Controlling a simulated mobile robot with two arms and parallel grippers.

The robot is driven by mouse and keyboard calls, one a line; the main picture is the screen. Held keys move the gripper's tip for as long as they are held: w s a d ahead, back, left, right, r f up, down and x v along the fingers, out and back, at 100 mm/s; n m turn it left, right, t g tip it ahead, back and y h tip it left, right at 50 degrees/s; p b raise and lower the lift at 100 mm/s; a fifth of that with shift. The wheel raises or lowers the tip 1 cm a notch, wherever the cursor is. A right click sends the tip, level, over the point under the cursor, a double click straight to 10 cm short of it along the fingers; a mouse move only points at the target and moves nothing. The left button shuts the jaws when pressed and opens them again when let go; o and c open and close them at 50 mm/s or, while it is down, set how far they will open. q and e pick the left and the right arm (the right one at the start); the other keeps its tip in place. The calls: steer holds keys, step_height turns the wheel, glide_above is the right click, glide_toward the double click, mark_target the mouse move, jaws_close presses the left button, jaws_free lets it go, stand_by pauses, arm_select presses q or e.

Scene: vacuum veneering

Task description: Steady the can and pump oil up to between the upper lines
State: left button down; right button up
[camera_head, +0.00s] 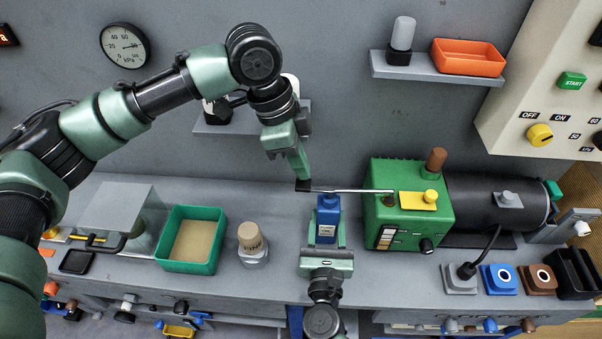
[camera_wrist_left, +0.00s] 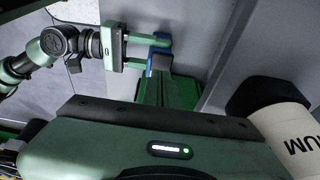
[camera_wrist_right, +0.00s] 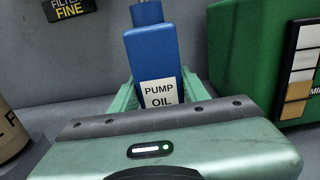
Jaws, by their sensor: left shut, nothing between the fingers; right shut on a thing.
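The blue oil can (camera_head: 326,232) stands upright left of the green pump (camera_head: 405,225). My right gripper (camera_head: 326,243) is shut on the can's body; the right wrist view shows the PUMP OIL label (camera_wrist_right: 159,93) between its fingers. A thin silver spout (camera_head: 355,191) runs from the can's top to the pump's top. My left gripper (camera_head: 303,183) is shut and empty, its tips by a small dark piece above the can's left side; I cannot tell if they touch. The sight gauge (camera_head: 385,237) is on the pump's front; its oil level is too small to read.
A cork-topped jar (camera_head: 252,245) and a green tray (camera_head: 188,240) stand left of the can. A black motor (camera_head: 490,205) adjoins the pump on the right. A shelf above holds an orange tray (camera_head: 468,57). Blue (camera_head: 499,279) and brown (camera_head: 537,279) blocks sit at front right.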

arm_select(q)
steer(key=v, duration=1)
steer(key=shift+r, duration=0.35)
stand_by(0.6)
steer(key=shift+v, duration=0.8)
steer(key=shift+w+f, duration=0.15)
steer(key=x, duration=1.2)
steer(key=shift+a+f, duration=0.3)
steer(key=shift+f, duration=0.65)
